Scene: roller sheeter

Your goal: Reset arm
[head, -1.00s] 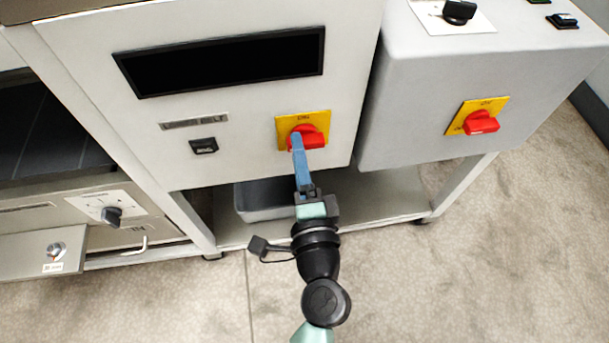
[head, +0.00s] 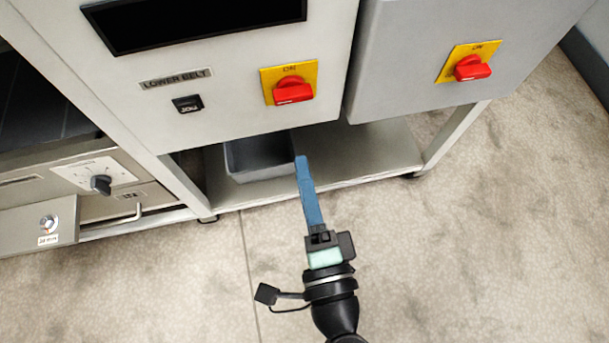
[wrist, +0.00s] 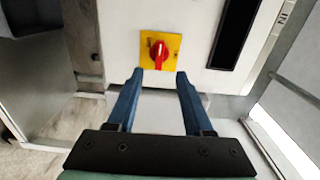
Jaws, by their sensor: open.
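My gripper (head: 303,163) has blue fingers and stands in front of the machine, below the red switch, apart from it and empty. In the wrist view my gripper (wrist: 159,73) shows its two fingers spread apart with nothing between them. The red rotary switch (head: 293,91) on its yellow plate (head: 311,71) is on the machine's white front panel. The same red switch (wrist: 158,54) shows just beyond the fingertips in the wrist view.
A second red switch (head: 472,68) is on the grey box at right. A black rocker switch (head: 187,104) sits under the "LOWER BELT" label. A grey bin (head: 258,158) stands on the lower shelf (head: 370,155). A dark knob (head: 101,184) is at left. The floor in front is clear.

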